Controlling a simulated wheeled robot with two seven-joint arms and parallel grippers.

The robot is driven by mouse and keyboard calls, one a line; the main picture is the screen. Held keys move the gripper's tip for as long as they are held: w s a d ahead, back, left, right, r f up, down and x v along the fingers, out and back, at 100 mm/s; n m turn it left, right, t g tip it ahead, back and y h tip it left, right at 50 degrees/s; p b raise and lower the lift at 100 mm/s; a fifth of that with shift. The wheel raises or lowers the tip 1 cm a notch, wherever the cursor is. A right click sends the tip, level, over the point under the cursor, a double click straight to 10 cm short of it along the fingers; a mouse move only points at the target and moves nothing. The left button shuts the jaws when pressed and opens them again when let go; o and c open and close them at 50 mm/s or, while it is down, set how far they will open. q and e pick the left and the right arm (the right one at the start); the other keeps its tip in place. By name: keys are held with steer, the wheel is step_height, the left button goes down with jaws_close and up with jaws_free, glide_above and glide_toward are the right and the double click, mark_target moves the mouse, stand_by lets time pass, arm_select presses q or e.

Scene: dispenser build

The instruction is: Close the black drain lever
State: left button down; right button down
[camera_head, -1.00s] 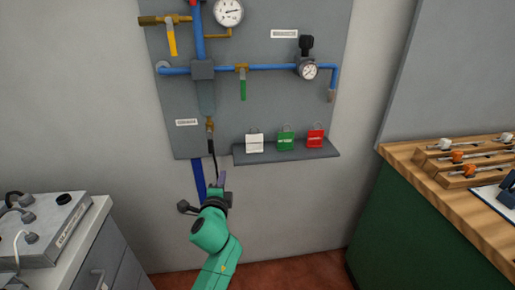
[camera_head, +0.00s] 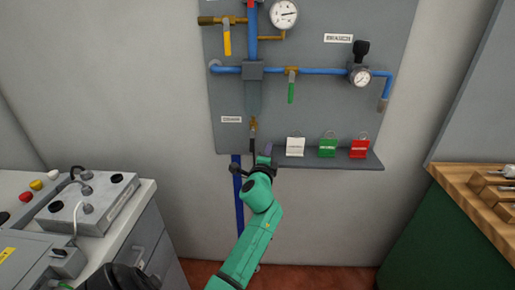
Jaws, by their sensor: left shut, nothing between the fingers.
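The black drain lever (camera_head: 252,143) hangs down below a small brass fitting at the bottom of the clear bowl on the grey wall panel. Its lower end is partly hidden by my gripper. My left gripper (camera_head: 265,152) is at the end of the green arm, shut and empty, just right of the lever's lower end in the picture. I cannot tell whether it touches the lever. My right gripper is not in view.
A grey shelf (camera_head: 330,164) with white (camera_head: 295,147), green (camera_head: 327,147) and red (camera_head: 359,149) padlocks is close to the gripper's right. A blue hose (camera_head: 239,200) hangs below the panel. A cabinet with equipment (camera_head: 95,205) stands left and a wooden workbench (camera_head: 465,190) right.

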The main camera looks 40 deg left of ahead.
mark_target(252, 140)
arm_select(q)
steer(key=s+a+p, duration=0.2)
steer(key=a, duration=0.1)
steer(key=shift+s+a+r, duration=0.1)
stand_by(0.5)
